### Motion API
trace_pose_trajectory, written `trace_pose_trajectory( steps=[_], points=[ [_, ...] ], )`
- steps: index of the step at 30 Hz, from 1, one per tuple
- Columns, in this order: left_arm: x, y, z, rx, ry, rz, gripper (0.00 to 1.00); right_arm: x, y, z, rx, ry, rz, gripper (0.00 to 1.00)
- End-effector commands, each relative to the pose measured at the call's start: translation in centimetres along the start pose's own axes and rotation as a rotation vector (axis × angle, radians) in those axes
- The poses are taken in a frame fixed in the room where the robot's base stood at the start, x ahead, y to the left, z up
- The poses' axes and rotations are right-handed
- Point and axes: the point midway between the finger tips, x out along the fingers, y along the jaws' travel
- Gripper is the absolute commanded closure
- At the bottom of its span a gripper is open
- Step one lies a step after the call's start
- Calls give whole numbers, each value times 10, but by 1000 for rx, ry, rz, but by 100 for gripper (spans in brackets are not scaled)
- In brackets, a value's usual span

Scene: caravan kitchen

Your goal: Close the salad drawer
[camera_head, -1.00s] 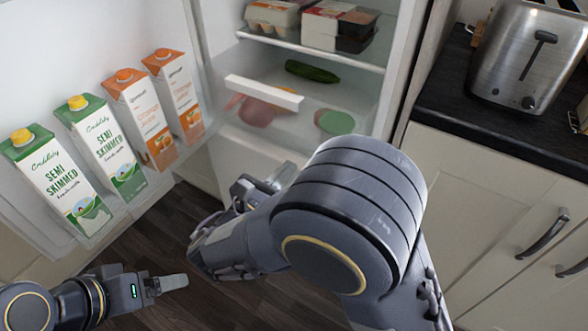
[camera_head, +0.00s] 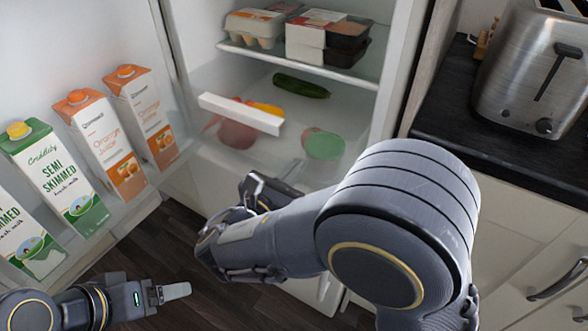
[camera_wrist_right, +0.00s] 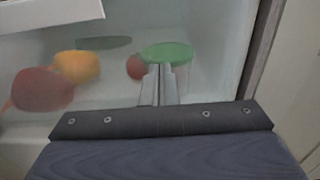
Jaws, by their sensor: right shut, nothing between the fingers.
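The salad drawer is a translucent bin low in the open fridge, with a white handle strip (camera_head: 241,113) on its front. It appears partly pulled out; how far is hard to tell. A cucumber (camera_head: 301,86), blurred red and yellow-orange produce and a green-topped item (camera_head: 325,146) show in it. My right gripper (camera_head: 287,176) is in front of the drawer, below and right of the strip. In the right wrist view its fingers (camera_wrist_right: 158,83) are together and empty, pointing at the drawer front; contact is unclear. My left gripper (camera_head: 174,291) is low at the left, away from the drawer.
The open fridge door at the left holds milk cartons (camera_head: 56,180) and juice cartons (camera_head: 143,115). A shelf (camera_head: 300,62) with an egg box (camera_head: 254,27) and food trays is above the drawer. A counter (camera_head: 455,135) with a toaster (camera_head: 530,75) stands at the right.

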Motion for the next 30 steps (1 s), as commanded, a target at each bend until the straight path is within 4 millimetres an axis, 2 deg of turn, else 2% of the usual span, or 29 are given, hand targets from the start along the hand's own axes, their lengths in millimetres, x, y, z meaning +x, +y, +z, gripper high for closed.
trace_pose_trajectory(
  steps=[4,8,14,24,30],
  points=[
    [-2,1,-1,0,0,0,17,4,0,0,0,1,-2,100],
    [-6,2,-3,0,0,0,17,17,-1,1,-1,0,-4,100],
    [-15,7,-8,0,0,0,17,56,-2,2,-3,1,-7,100],
    [-25,12,-13,0,0,0,17,134,-1,0,-2,1,-5,100],
    [-27,12,-14,0,0,0,17,165,-1,0,-1,0,-3,100]
  ],
)
